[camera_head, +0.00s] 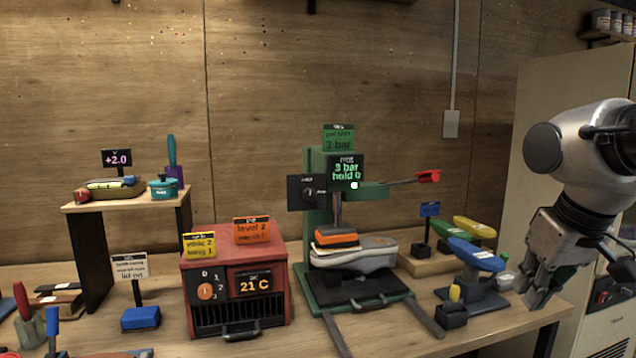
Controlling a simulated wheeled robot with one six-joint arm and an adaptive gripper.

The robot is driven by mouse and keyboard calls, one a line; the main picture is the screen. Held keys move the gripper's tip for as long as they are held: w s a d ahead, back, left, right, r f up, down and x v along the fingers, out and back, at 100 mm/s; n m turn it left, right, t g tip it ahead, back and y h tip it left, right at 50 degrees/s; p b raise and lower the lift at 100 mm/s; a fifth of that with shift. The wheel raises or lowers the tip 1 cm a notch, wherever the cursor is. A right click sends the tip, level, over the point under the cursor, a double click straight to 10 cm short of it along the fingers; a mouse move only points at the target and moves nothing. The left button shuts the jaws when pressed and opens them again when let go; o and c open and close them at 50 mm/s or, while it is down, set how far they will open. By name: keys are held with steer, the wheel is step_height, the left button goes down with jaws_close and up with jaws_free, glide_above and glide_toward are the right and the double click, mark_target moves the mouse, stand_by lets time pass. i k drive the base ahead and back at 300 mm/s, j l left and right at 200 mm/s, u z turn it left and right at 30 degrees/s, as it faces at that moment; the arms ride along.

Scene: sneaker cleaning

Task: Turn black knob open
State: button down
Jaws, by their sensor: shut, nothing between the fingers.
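The black knob (308,192) sits on a square black panel on the left side of the green press (323,220). It carries a small light mark, but its exact setting is too small to read. My gripper (532,302) hangs at the far right, fingers pointing down, shut and empty. It is well to the right of the knob, near the table's right edge, and touches nothing that I can make out.
A red lever (428,177) sticks out right of the press. A grey shoe (355,256) with an orange block (336,236) above it sits in the press. A red heater box (235,285) stands left. Shoe-shaped forms, including a blue one (474,254), stand between press and gripper.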

mark_target(308, 193)
steer(key=k+j, duration=0.1)
steer(key=j, duration=0.25)
steer(key=j+z, duration=0.1)
steer(key=j, duration=0.25)
steer(key=k+j, duration=0.15)
steer(key=j, duration=0.2)
steer(key=k+j+z, duration=0.15)
steer(key=j, duration=0.2)
